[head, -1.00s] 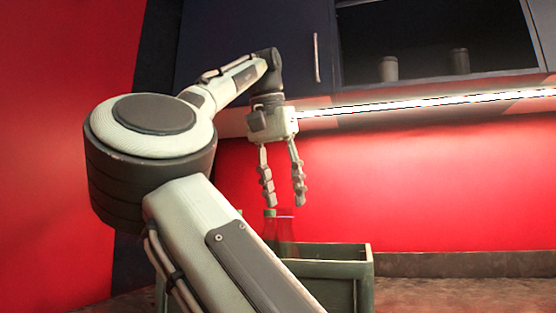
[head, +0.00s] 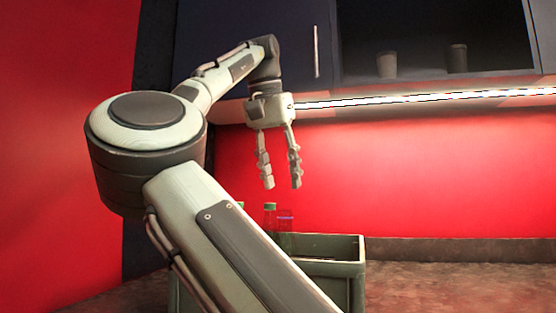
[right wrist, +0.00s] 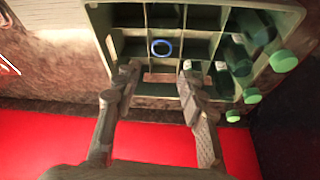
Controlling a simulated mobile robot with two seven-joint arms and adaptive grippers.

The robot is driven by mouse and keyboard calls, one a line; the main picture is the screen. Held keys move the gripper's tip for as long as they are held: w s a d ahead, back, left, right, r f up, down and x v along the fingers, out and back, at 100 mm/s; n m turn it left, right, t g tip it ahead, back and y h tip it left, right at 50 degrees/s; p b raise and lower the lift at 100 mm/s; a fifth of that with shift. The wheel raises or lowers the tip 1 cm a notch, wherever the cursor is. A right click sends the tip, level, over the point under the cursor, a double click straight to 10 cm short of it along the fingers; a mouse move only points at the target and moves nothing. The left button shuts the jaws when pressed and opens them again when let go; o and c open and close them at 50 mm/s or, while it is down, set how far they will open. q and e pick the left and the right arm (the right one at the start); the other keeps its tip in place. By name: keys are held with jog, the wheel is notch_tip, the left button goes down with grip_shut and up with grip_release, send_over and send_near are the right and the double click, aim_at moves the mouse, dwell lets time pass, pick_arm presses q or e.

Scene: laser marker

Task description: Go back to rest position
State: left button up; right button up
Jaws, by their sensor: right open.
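My right gripper (head: 281,186) hangs fingers-down above a green crate (head: 340,243) in the head view. Its two fingers are apart with nothing between them. Clear space shows between the fingertips and the bottle tops below. In the right wrist view the open fingers of my right gripper (right wrist: 155,80) point at the divided crate (right wrist: 103,22). My left gripper is in neither view.
Several green-capped bottles (right wrist: 284,61) stand in the crate's right side. A blue-ringed item (right wrist: 162,47) sits in a middle compartment. A dark cabinet (head: 255,40) and light strip (head: 420,98) are behind the gripper. Two cups (head: 386,65) stand on the shelf.

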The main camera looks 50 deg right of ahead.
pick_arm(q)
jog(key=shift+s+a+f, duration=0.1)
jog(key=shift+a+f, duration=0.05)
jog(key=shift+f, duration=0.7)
